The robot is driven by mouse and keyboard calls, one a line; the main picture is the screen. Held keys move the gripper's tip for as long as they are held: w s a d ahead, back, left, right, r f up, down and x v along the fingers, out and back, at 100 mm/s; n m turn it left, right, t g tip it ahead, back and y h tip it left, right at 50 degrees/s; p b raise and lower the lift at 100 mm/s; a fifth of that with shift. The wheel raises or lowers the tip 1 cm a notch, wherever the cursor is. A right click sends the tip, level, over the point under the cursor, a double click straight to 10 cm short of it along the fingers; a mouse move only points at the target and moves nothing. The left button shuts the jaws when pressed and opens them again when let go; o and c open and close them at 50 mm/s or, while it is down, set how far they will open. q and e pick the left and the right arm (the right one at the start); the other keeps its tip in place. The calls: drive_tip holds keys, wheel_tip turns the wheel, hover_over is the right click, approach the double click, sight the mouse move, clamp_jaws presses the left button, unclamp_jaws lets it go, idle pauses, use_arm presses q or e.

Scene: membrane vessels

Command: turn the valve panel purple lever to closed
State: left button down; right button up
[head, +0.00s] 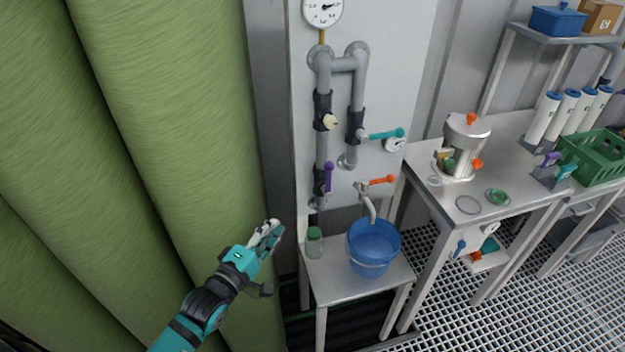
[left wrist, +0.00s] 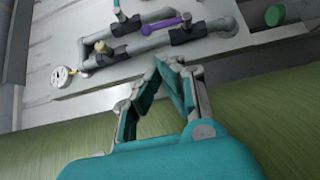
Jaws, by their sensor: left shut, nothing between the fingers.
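The valve panel (head: 385,60) is a pale upright board with grey pipes. Its purple lever (head: 328,177) sits low on the left pipe and points upward, roughly in line with that pipe. In the left wrist view the purple lever (left wrist: 168,26) lies along the pipe, beyond the fingertips. My left gripper (head: 270,232) is below and left of the purple lever, apart from it. Its fingers (left wrist: 168,62) meet at the tips in the left wrist view, with nothing between them. My right gripper is not in view.
A teal lever (head: 385,134) and an orange lever (head: 380,181) are right of the purple one. A blue bucket (head: 373,250) and a green-lidded jar (head: 314,240) stand on a small table (head: 335,285) below. Large green cylinders (head: 165,110) fill the left side.

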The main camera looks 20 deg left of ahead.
use_arm(q)
drive_tip(key=b, duration=0.9)
approach(328, 180)
drive_tip(key=w+a, duration=0.2)
drive_tip(key=w, duration=0.5)
drive_tip(key=shift+w+d+r, duration=0.25)
drive_tip(key=shift+w+r, duration=0.05)
drive_tip(key=shift+r, duration=0.35)
